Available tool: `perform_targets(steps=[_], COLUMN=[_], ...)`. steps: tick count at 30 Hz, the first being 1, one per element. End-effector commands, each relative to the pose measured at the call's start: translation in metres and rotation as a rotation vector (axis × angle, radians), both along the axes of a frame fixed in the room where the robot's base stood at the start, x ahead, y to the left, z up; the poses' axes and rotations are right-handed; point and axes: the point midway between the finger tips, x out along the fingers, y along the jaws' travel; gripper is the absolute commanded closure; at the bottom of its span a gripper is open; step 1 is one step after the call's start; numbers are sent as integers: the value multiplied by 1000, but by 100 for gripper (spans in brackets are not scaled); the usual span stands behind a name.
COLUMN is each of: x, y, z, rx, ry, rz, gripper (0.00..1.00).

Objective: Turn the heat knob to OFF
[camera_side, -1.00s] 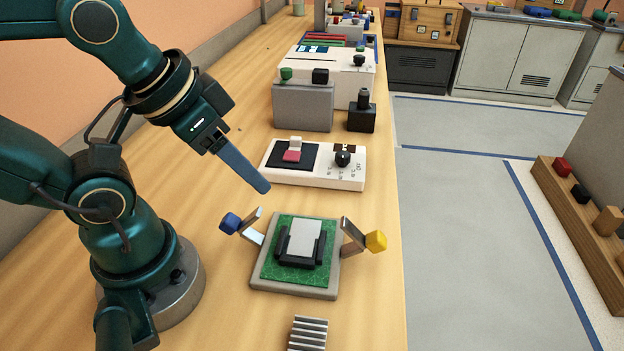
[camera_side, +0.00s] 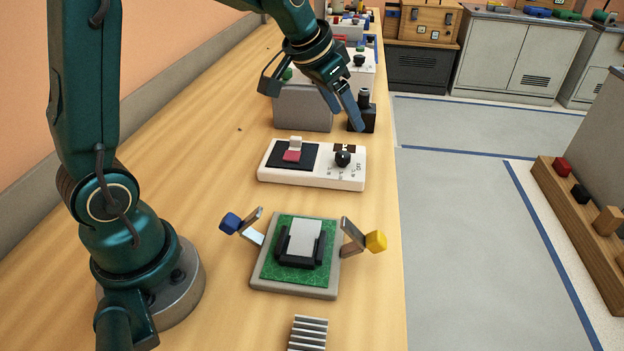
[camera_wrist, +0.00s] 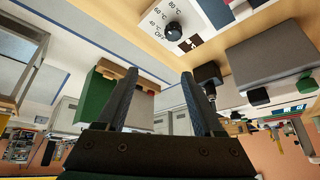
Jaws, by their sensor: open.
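The black heat knob (camera_side: 343,159) sits on the right part of a white hotplate unit (camera_side: 309,178). It also shows in the wrist view at the top (camera_wrist: 173,31), beside printed marks for 80, 60 and 40 °C and OFF. I cannot tell which mark the knob points to. My gripper (camera_side: 349,119) is open and empty, pointing down, above and beyond the knob, toward the small black block with a post. In the wrist view, its two dark fingers (camera_wrist: 160,75) are spread apart with nothing between them. The gripper appears clear of the knob.
A black pad with a red and white piece (camera_side: 292,152) is on the unit's left. Behind stand a grey box (camera_side: 302,108) and the black block (camera_side: 363,120). In front are a green board fixture (camera_side: 268,268) and a finned heatsink (camera_side: 308,333). The bench edge is close on the right.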

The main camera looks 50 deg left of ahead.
Motion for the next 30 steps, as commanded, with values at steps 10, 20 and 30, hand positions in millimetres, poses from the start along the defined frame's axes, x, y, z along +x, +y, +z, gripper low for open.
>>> perform_targets(steps=[10,20,30], x=[7,20,25], y=[24,25,25], z=[-62,-95,-106], rx=[-41,-42,-41], ry=[134,135,132], rz=[67,69,70], gripper=[31,31,31])
